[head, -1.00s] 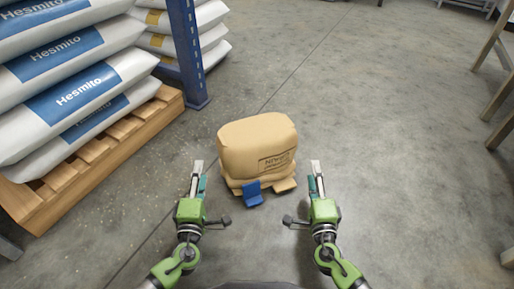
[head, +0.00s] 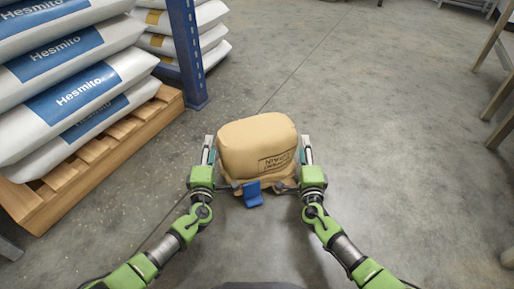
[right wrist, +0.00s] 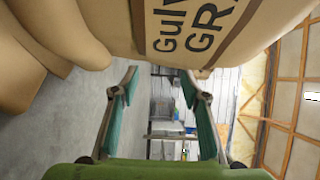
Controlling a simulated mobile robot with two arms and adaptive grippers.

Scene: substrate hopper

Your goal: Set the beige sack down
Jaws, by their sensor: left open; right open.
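My left gripper (head: 208,150) is open close beside the sack's left side. My right gripper (head: 306,150) is open close beside its right side. In the right wrist view the sack (right wrist: 215,28) fills the top, and my right gripper's fingers (right wrist: 164,84) stand apart with nothing between them. Whether either gripper touches the sack cannot be told.
White bags with blue labels (head: 85,88) are stacked on a wooden pallet (head: 60,185) at the left. A blue rack post (head: 186,55) stands behind it. Wooden legs (head: 495,50) are at the far right. The floor ahead and to the right is clear.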

